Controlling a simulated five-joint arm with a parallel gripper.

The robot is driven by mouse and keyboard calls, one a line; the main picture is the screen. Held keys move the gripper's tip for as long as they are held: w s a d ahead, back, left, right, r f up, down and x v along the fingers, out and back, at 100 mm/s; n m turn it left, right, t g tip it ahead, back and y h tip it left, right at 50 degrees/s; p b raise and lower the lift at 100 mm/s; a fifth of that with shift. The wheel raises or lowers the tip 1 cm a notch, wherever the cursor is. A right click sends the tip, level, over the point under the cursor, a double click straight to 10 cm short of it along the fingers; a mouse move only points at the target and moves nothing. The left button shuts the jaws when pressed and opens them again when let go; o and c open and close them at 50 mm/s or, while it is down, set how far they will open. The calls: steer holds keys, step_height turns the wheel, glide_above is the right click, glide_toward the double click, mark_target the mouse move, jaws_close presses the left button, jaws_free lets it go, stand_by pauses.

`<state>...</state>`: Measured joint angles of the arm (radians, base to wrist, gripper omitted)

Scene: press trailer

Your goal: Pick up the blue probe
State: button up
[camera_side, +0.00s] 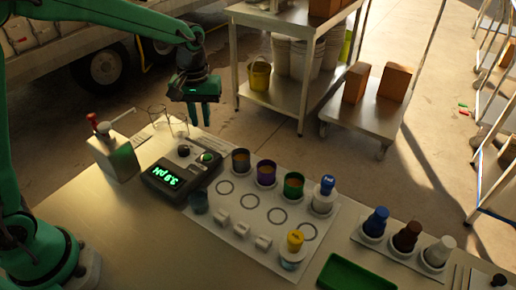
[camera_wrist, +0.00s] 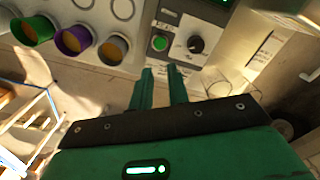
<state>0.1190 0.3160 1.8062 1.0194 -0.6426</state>
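The blue probe (camera_side: 327,186) appears to be the blue-topped piece standing upright in a white holder (camera_side: 322,204) at the right end of the row of colored cups in the side view. My gripper (camera_side: 199,122) is in the air above the far left part of the table, well left of the blue probe, with fingers pointing down. In the wrist view my gripper (camera_wrist: 161,70) has two green fingers apart with nothing between them. The blue probe does not show in the wrist view.
A pH meter (camera_side: 181,168), glass beakers (camera_side: 179,125) and a pump bottle (camera_side: 113,150) stand at left. A yellow-topped piece (camera_side: 295,241), dark blue bottle (camera_side: 375,222) and green tray (camera_side: 355,275) are nearer.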

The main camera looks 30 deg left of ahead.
steer(key=o, duration=1.2)
steer(key=m+t+h, duration=0.1)
steer(key=m+t, duration=0.1)
steer(key=m, duration=1)
glide_above(326, 188)
steer(key=a, duration=0.1)
steer(key=shift+w+f, duration=0.3)
steer(key=shift+f, duration=0.55)
steer(key=shift+n, duration=0.3)
steer(key=shift+w+d+f, duration=0.1)
steer(key=shift+w+f, duration=0.05)
steer(key=shift+f, duration=1.15)
steer(key=shift+w+d+f, duration=0.15)
steer(key=shift+f, duration=1.1)
steer(key=shift+w+d+f, duration=0.1)
steer(key=shift+w+f, duration=0.05)
steer(key=shift+f, duration=1.15)
steer(key=c, duration=1.2)
